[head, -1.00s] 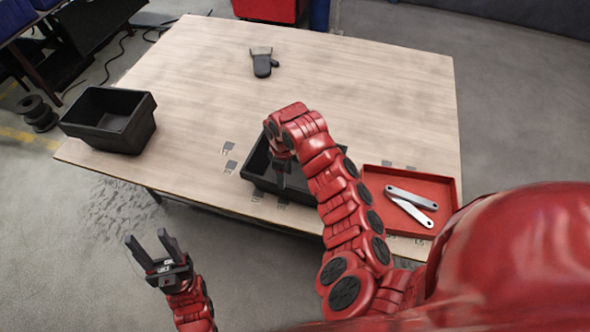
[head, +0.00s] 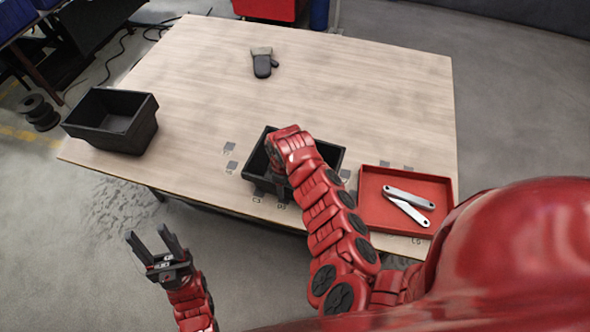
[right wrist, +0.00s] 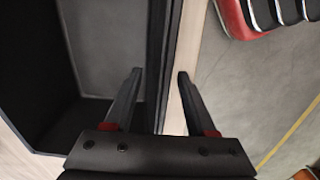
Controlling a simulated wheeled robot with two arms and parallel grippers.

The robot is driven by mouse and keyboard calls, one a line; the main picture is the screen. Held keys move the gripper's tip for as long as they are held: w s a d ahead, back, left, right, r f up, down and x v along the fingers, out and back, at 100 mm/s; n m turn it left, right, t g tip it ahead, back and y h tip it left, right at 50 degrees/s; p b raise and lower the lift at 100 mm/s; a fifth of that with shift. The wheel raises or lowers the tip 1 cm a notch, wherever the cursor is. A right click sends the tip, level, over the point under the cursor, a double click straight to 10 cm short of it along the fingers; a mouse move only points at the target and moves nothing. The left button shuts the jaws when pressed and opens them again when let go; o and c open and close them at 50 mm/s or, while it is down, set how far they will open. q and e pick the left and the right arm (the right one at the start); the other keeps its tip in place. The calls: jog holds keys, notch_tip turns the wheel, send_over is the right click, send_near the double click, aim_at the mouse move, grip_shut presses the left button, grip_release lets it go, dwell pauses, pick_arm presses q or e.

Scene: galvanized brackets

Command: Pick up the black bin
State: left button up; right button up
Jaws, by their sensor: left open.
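A black open bin (head: 332,160) stands near the front edge of the table, partly hidden by my right arm. My right gripper (head: 279,190) is at its near wall, largely covered by my wrist in the head view. In the right wrist view the open jaws (right wrist: 158,75) have the bin's wall between them, with the bin's grey inside (right wrist: 110,45) to the left; I cannot tell whether the fingers touch it. A second black bin (head: 140,133) stands empty at the table's left corner. My left gripper (head: 149,236) is open and empty over the floor, off the table.
A red tray (head: 452,195) with metal brackets (head: 408,203) lies right of the middle bin, close to my right arm. A dark glove-like item (head: 262,64) lies at the back of the wooden table (head: 370,90). The table's middle and back are mostly clear.

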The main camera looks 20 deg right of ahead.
grip_shut()
dwell(1.2)
